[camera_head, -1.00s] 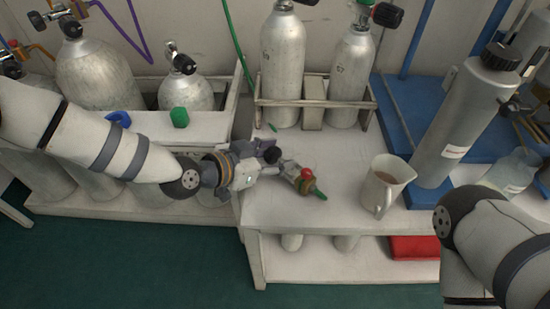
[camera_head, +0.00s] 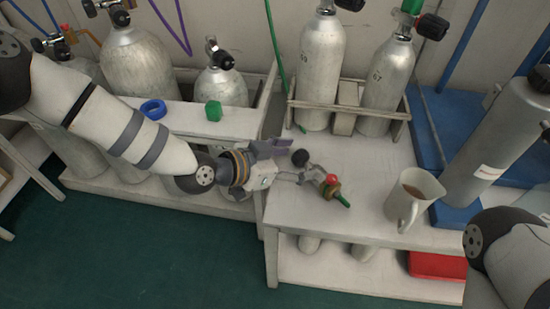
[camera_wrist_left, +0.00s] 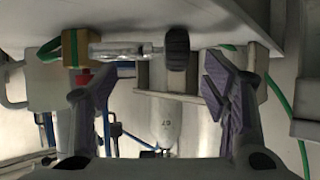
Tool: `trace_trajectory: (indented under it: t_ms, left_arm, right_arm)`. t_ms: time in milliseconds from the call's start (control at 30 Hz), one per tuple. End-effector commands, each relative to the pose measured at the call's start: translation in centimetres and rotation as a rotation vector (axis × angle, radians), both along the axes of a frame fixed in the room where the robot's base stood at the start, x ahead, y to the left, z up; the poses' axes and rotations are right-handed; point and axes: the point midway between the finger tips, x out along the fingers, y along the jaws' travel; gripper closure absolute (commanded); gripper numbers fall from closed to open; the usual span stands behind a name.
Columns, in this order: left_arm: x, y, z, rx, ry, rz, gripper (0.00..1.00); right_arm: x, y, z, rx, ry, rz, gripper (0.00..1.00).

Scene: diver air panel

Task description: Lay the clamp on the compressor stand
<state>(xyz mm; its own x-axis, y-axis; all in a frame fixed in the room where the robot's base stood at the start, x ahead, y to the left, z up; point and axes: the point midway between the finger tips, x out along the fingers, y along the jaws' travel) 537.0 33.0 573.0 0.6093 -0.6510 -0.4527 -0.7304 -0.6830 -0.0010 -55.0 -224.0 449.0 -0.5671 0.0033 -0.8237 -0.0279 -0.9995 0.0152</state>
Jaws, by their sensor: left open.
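A metal fitting that looks like the clamp, with a black knob, silver rod, brass-coloured body, red cap and green end (camera_head: 332,188), lies on the white bench. In the left wrist view its silver rod (camera_wrist_left: 115,51) spans the top, with the black knob to the right and the brass part to the left. My left gripper (camera_head: 284,165) is open at the fitting's left end; its fingers (camera_wrist_left: 150,90) are apart and hold nothing. Which piece is the compressor stand I cannot tell; the white bench (camera_head: 365,165) bears the fitting. My right gripper is out of view.
A mug (camera_head: 412,198) stands right of the fitting. Racked cylinders (camera_head: 321,75) stand behind. A blue ring (camera_head: 153,109) and green block (camera_head: 213,111) sit on the left shelf. A grey canister (camera_head: 482,150) stands at right. The bench front is clear.

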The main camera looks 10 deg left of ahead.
Motion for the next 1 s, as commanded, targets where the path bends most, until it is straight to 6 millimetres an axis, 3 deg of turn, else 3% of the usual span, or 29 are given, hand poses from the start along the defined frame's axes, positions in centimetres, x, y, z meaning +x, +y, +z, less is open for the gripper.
trace_trajectory:
  t_ms: [100,400,900,967,1000]
  left_arm:
    - [-1.6,1.9,1.7,-0.001,-0.002,0.002,0.32]
    - [-5.1,5.6,4.1,0.0,-0.002,0.001,0.32]
    - [-5.7,6.1,4.3,0.0,0.0,0.0,0.32]
    - [-5.6,6.1,4.8,0.0,-0.004,0.0,0.32]
    - [-5.5,6.1,6.1,0.0,-0.015,0.0,0.32]
  right_arm:
    - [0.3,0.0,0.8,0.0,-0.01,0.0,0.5]
    - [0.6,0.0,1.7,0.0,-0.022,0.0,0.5]
    - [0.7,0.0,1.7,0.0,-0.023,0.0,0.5]
    - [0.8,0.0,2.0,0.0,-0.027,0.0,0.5]
    - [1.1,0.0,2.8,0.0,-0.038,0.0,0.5]
